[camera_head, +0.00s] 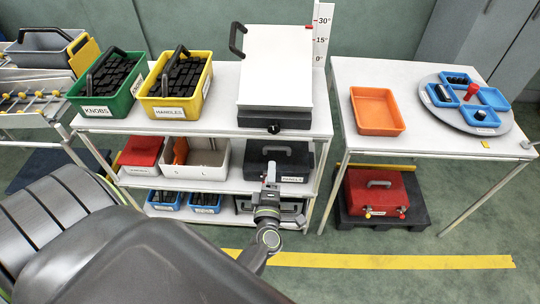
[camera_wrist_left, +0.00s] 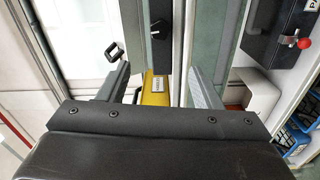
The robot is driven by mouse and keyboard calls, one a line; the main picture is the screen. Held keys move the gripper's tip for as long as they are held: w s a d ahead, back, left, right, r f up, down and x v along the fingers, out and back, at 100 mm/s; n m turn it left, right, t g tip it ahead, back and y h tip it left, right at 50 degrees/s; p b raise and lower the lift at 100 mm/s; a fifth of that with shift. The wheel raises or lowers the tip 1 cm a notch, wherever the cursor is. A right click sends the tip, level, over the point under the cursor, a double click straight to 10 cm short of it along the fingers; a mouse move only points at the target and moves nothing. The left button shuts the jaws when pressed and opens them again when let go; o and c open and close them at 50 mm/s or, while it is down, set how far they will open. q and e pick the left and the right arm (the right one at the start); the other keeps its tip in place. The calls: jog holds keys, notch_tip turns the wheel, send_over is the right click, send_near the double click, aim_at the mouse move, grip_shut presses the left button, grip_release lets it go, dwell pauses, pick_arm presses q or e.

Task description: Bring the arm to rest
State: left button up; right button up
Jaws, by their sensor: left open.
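My left gripper (camera_head: 268,180) hangs in front of the white shelf table in the head view, near the black box on the middle shelf. In the left wrist view its two fingers (camera_wrist_left: 155,88) stand wide apart with nothing held between them. Part of my arm fills the lower left of the head view. My right gripper does not show.
On the left table (camera_head: 225,120) stand a green knobs bin (camera_head: 107,108), a yellow handles bin (camera_head: 160,112) and a white-lidded fryer (camera_head: 275,65). The right table (camera_head: 430,140) holds an orange tray (camera_head: 377,127) and a round tray (camera_head: 502,116). A red case (camera_head: 376,190) sits below. Floor in front is clear.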

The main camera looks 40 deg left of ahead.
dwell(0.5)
pick_arm(q)
jog(key=s+d+f+m+g+h, duration=0.1)
jog(key=s+f+m+g+h, duration=0.15)
jog(key=s+f+m, duration=0.4)
jog(key=s+d+f+m+g+h, duration=0.1)
jog(key=f+m+h, duration=0.2)
jog(key=f, duration=0.7)
jog(key=s+d+f+m+g+h, duration=0.1)
jog(key=s+d+f+m+h, duration=0.15)
jog(key=f+m, duration=0.45)
jog(key=s+a+f+m+g, duration=0.2)
jog(key=s+f+g, duration=0.3)
jog(key=s+f, duration=0.7)
jog(key=s+a, duration=0.1)
jog(key=s, duration=0.2)
jog(key=shift+s+f+m+g+h, duration=0.25)
jog(key=shift+s+m+g+h, duration=0.05)
jog(key=shift+m+g, duration=0.05)
jog(key=s+a+f+m+g, duration=0.1)
jog(key=s, duration=0.3)
jog(key=s+a+f+m+g, duration=0.1)
jog(key=s, duration=0.3)
jog(key=s+a+f+m+g, duration=0.1)
jog(key=s+g, duration=0.1)
jog(key=s, duration=0.2)
jog(key=shift+s+a+f, duration=0.15)
jog(key=shift+a+f, duration=0.1)
jog(key=shift+c, duration=0.3)
